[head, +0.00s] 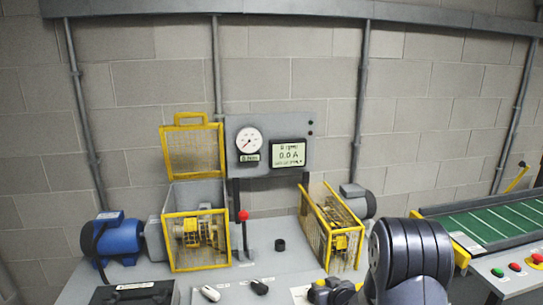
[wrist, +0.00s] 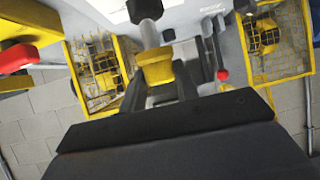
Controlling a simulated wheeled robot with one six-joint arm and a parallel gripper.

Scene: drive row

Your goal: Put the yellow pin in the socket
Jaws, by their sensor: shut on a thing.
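The yellow pin (wrist: 156,69) is in the wrist view, held in my gripper (wrist: 158,92), which is shut on its yellow part. A grey shaft runs from the yellow part to a dark end near the top edge of that picture. In the head view, a short black round piece (head: 280,245) stands on the bench between the red-knobbed lever and the right cage; it looks like the socket. The pin appears apart from the bench. My arm hides much of the front right in the head view, and I cannot clearly make out the pin there.
A lever with a red knob (head: 243,215) stands left of the black piece. The left yellow cage (head: 200,240) has its lid raised; another cage (head: 335,228) stands right. A blue motor (head: 115,240) is far left, a green conveyor (head: 500,222) right. A gauge panel (head: 275,143) stands behind.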

